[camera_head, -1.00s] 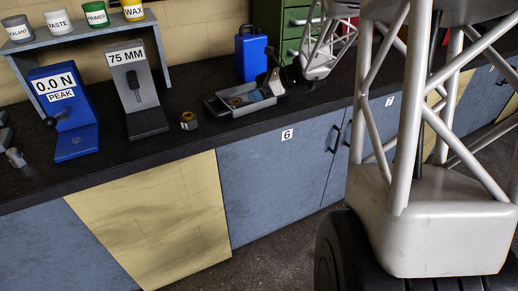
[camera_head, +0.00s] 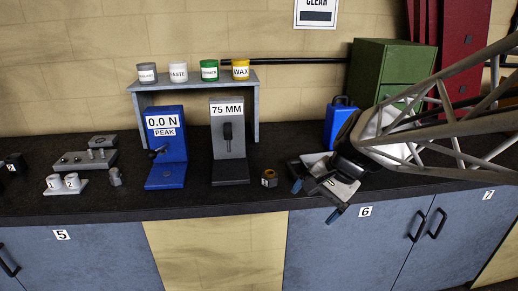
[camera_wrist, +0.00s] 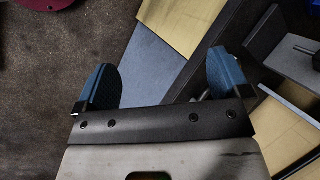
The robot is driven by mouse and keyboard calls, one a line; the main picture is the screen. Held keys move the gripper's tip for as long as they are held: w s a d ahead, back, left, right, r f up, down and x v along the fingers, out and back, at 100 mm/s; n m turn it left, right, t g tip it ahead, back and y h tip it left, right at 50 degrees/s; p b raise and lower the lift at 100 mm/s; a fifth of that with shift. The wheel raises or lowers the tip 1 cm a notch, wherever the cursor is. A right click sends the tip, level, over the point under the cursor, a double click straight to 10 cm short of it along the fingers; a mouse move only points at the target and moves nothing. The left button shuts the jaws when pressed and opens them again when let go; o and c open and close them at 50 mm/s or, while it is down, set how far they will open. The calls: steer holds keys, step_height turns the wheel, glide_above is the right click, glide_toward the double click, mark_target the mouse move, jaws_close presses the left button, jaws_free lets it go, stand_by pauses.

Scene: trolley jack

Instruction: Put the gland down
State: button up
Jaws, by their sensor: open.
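In the head view my gripper (camera_head: 316,201) is at the bench's front edge, right of centre, with its two blue fingers spread apart. In the wrist view the blue fingers of my gripper (camera_wrist: 164,78) stand wide apart with nothing between them. A small brass-topped, dark-sided nut-like piece (camera_head: 269,178) sits on the bench left of my gripper, apart from it. I cannot tell whether this piece is the gland. The bench area behind my gripper is largely hidden by it.
A grey stand marked 75 MM (camera_head: 229,150) and a blue force gauge (camera_head: 165,155) stand left of the nut-like piece. A shelf (camera_head: 250,88) holds several tins. A blue can (camera_head: 338,118) and green drawers (camera_head: 378,70) are behind my arm. Bare bench shows by the nut-like piece.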

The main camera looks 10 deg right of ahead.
steer(key=s+n+h, duration=0.4)
steer(key=s+n, duration=0.4)
steer(key=s, duration=0.5)
steer(key=shift+s+a+n+t+h, duration=0.25)
steer(key=shift+a+n+t+h, duration=0.05)
steer(key=shift+n+h, duration=0.1)
stand_by(0.5)
